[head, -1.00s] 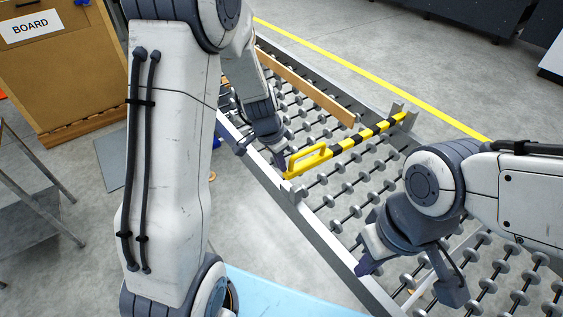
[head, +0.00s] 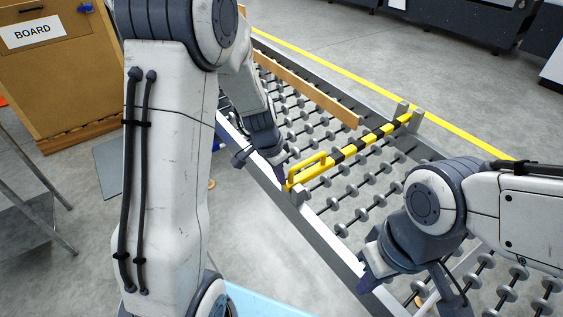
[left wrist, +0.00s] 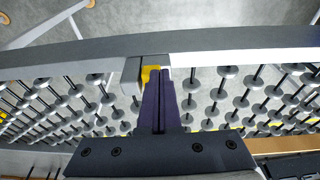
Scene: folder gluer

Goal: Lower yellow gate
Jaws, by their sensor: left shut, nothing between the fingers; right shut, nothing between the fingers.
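The yellow gate (head: 345,152) is a yellow-and-black striped bar with a yellow handle (head: 307,166) near its near end. It spans the roller conveyor between a near bracket (head: 299,196) and a far bracket (head: 408,114). My left gripper (head: 280,175) is shut and empty beside the near end of the gate; whether it touches cannot be told. In the left wrist view its closed fingers (left wrist: 161,103) cover most of the gate, leaving a bit of yellow (left wrist: 149,72) by the rail. My right gripper (head: 367,281) is shut and empty over the conveyor's near rail.
The conveyor rollers (head: 350,205) run on both sides of the gate. A brown board (head: 310,92) lies along the conveyor beyond it. Grey floor lies in front of the near rail.

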